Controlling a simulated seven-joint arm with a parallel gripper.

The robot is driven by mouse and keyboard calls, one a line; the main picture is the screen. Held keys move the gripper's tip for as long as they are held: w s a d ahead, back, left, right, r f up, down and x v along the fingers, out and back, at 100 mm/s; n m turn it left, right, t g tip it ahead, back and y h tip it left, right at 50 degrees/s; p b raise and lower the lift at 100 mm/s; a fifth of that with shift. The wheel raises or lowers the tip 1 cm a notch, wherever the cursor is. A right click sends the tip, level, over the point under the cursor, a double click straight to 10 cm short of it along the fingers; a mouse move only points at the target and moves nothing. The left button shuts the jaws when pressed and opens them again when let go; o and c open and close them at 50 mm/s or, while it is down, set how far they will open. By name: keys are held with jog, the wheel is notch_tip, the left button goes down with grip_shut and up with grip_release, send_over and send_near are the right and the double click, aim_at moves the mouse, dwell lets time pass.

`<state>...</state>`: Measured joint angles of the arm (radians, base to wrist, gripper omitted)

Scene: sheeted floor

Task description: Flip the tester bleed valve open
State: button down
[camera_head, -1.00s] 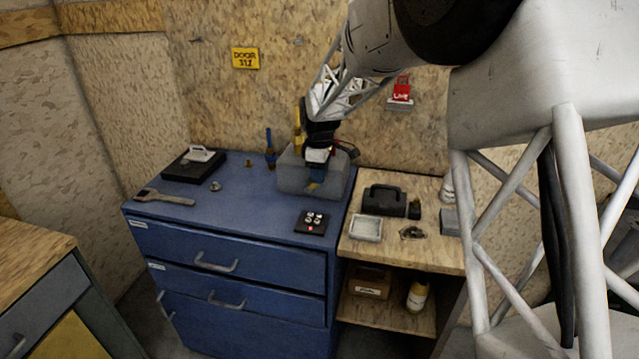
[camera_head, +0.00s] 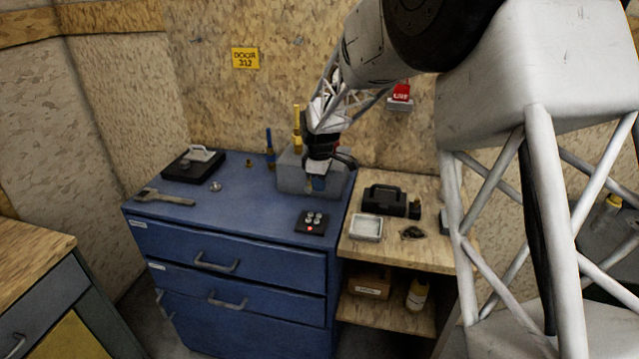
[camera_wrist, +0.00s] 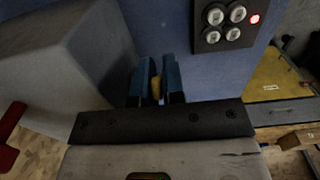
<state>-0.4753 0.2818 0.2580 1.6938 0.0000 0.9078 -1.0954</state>
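The tester appears to be the grey block (camera_head: 292,178) at the back right of the blue cabinet top. Its grey side (camera_wrist: 75,60) fills the left of the wrist view. My gripper (camera_head: 318,186) points down at the block's front right. In the wrist view its two blue fingers (camera_wrist: 157,75) are close together. A small yellow piece (camera_wrist: 156,88), perhaps the bleed valve's lever, shows in the narrow gap between them. Whether the fingers press on it is unclear. The valve body is not made out, and my gripper hides the yellow piece in the head view.
A black panel (camera_head: 312,222) with several round knobs and a red light lies in front of the block. A wrench (camera_head: 165,198) lies left. A lower wooden shelf unit (camera_head: 430,254) adjoins right.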

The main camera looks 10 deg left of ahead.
aim_at(310, 184)
jog(key=shift+a+r+h, duration=0.1)
jog(key=shift+h, duration=0.2)
jog(key=shift+a+r+h, duration=0.25)
jog(key=shift+a+h, duration=0.1)
jog(key=shift+h, duration=0.75)
jog(key=shift+a+r+h, duration=0.2)
jog(key=shift+a+h, duration=0.2)
jog(key=shift+h, duration=0.8)
jog(key=shift+a+r+h, duration=0.2)
jog(key=shift+a+h, duration=0.2)
jog(key=shift+h, duration=0.8)
jog(key=c, duration=1.2)
grip_release()
jog(key=shift+a+r, duration=0.1)
jog(key=shift+v, duration=3.75)
